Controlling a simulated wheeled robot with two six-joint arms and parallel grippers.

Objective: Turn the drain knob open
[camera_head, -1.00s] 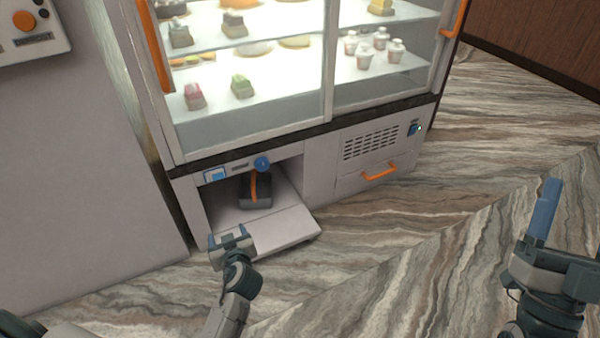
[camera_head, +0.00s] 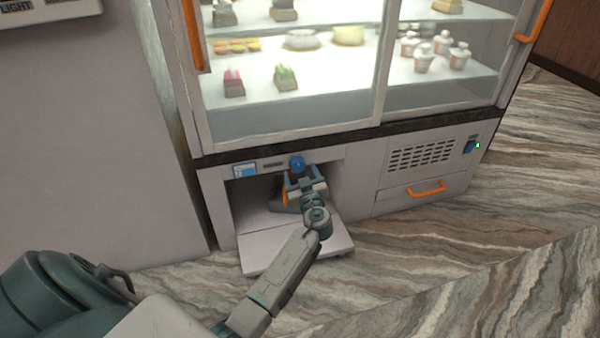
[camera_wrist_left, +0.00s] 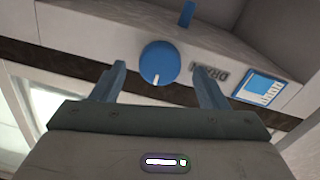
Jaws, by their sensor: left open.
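The round blue drain knob (camera_head: 297,163) is on the top front strip of the open compartment under the display case. In the left wrist view the knob (camera_wrist_left: 159,63) shows a short white mark near its lower edge, beside a DRAIN label (camera_wrist_left: 209,74). My left gripper (camera_head: 303,180) is open just below the knob in the head view. In the left wrist view its two fingers (camera_wrist_left: 160,88) stand on either side of the knob's line, with a gap. I cannot tell whether they touch it. My right gripper is out of view.
A dark container with an orange handle (camera_head: 284,194) sits in the compartment, partly hidden by my gripper. The lowered flap (camera_head: 290,245) lies below my left arm. A blue-and-white label (camera_head: 244,170) is left of the knob. A vent and orange-handled drawer (camera_head: 427,188) are at right.

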